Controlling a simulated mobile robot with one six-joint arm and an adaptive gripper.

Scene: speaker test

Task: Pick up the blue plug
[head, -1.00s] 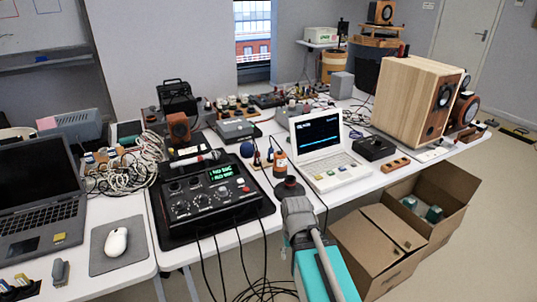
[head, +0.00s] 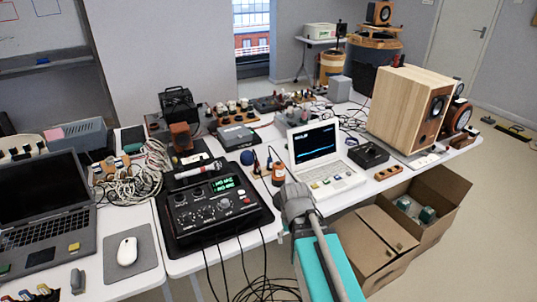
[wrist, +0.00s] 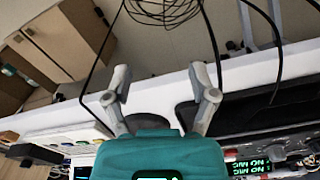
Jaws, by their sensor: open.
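I cannot make out a blue plug for certain. Several small plug-like pieces lie at the front left corner in the head view (head: 30,294), too small to tell by colour. In the head view my arm reaches up to that edge, right of the black mixer, and the fingertips are hidden.
The black mixer (head: 214,205) has cables hanging off the front edge. A white oscilloscope-like device (head: 318,152) and a wooden speaker (head: 398,108) stand to the right. Open cardboard boxes (head: 372,250) are on the floor. A laptop (head: 40,210) and mouse (head: 127,251) are left.

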